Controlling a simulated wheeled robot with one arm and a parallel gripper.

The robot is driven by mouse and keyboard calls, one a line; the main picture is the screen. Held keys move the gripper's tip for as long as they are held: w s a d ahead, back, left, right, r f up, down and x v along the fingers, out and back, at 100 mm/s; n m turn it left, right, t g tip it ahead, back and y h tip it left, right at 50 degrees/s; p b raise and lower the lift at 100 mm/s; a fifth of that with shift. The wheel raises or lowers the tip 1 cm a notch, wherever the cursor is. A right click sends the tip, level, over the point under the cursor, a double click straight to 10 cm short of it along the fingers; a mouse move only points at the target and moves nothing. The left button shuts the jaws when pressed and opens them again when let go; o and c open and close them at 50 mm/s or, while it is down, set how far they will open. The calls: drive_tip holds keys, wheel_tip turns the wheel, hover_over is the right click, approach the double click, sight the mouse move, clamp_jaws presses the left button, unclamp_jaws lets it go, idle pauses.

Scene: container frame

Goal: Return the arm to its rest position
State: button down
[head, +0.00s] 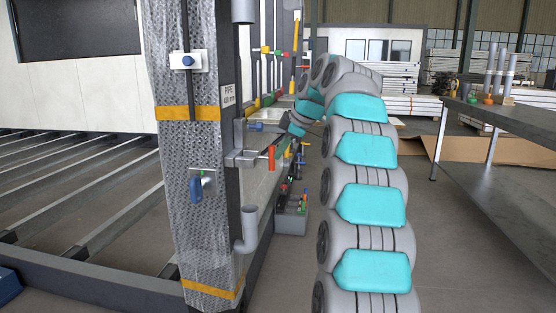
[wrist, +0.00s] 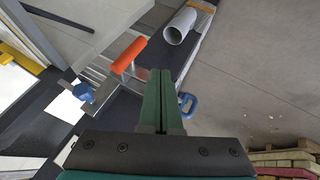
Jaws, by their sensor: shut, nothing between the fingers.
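My gripper (wrist: 160,73) shows in the wrist view with its two green fingers pressed together and nothing between them. Its tips point toward a dark frame member that carries an orange handle (wrist: 130,53) and a grey pipe stub (wrist: 181,25); I cannot tell the gap to them. In the head view my grey and teal arm rises right of centre and bends left at the top, beside the frame. The gripper's fingers are not clear there.
A plastic-wrapped post (head: 200,145) with a red-handled clamp (head: 271,157) and a grey hooked pipe (head: 247,238) stands left of my arm. A grey toolbox (head: 291,222) sits on the floor behind. A workbench (head: 505,190) is at right. Bare floor lies between arm and bench.

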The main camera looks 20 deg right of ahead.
drive_tip(key=v, duration=0.6)
drive_tip(key=s+a+f+m+g+p, duration=0.1)
drive_tip(key=s+a+f+m+g, duration=0.15)
drive_tip(key=s+a+f, duration=0.45)
drive_tip(key=s+a+f+m+g+p, duration=0.2)
drive_tip(key=s+a+f+m, duration=0.2)
drive_tip(key=s+a, duration=0.6)
drive_tip(key=s+f+m+g, duration=0.1)
drive_tip(key=s+f+m, duration=0.1)
drive_tip(key=s+f, duration=0.3)
drive_tip(key=s+a+f+m+g+h+p, duration=0.1)
drive_tip(key=s+f, duration=0.5)
drive_tip(key=s, duration=0.8)
drive_tip(key=s+a+f+m+g+h, duration=0.1)
drive_tip(key=s+f, duration=0.4)
drive_tip(key=s, duration=0.5)
drive_tip(key=shift+s+a+f+m+g+p, duration=0.2)
drive_tip(key=shift+m+g+p, duration=0.2)
drive_tip(key=shift+m+g, duration=0.45)
drive_tip(key=c, duration=1.6)
unclamp_jaws()
